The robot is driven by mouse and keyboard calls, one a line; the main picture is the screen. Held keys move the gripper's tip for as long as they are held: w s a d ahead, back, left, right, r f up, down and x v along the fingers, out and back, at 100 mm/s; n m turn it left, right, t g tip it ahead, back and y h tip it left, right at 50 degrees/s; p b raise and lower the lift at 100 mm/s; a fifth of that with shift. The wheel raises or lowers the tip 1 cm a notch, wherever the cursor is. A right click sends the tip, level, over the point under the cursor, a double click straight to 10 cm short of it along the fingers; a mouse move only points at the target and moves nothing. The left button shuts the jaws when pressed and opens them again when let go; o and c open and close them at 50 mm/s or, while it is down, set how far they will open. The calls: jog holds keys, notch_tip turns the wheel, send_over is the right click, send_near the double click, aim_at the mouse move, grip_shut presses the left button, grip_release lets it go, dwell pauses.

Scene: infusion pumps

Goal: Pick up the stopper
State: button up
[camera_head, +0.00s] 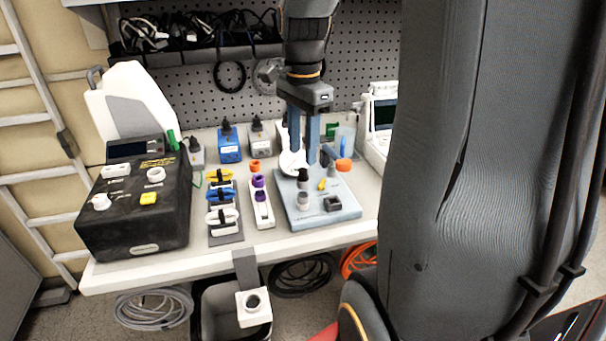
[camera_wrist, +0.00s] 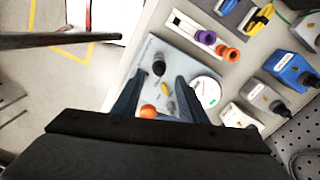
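My gripper (camera_head: 304,150) is open and empty, pointing down over the back of a light blue-grey board (camera_head: 330,218). In the wrist view its two fingers (camera_wrist: 160,78) stand apart, with bare board and small parts seen between them. The board carries a dark stopper-like piece (camera_head: 303,175), also in the wrist view (camera_wrist: 159,64), a grey-topped piece (camera_head: 303,201), a small yellow part (camera_head: 322,185) and a black square block (camera_head: 333,204). An orange cap (camera_head: 343,165) is at the board's back right. I cannot tell for sure which piece is the stopper.
A white rack (camera_head: 264,215) with purple and orange pieces stands left of the board, beside a clamp holder (camera_head: 225,238). A black control box (camera_head: 135,210) is further left. A blue pump (camera_head: 229,146) and grey ones line the back. A white device (camera_head: 378,125) stands right.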

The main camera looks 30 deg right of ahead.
aim_at(304, 169)
notch_tip(304, 169, down, 5)
jog(key=shift+p, duration=0.7)
jog(key=shift+c, duration=0.5)
grip_shut()
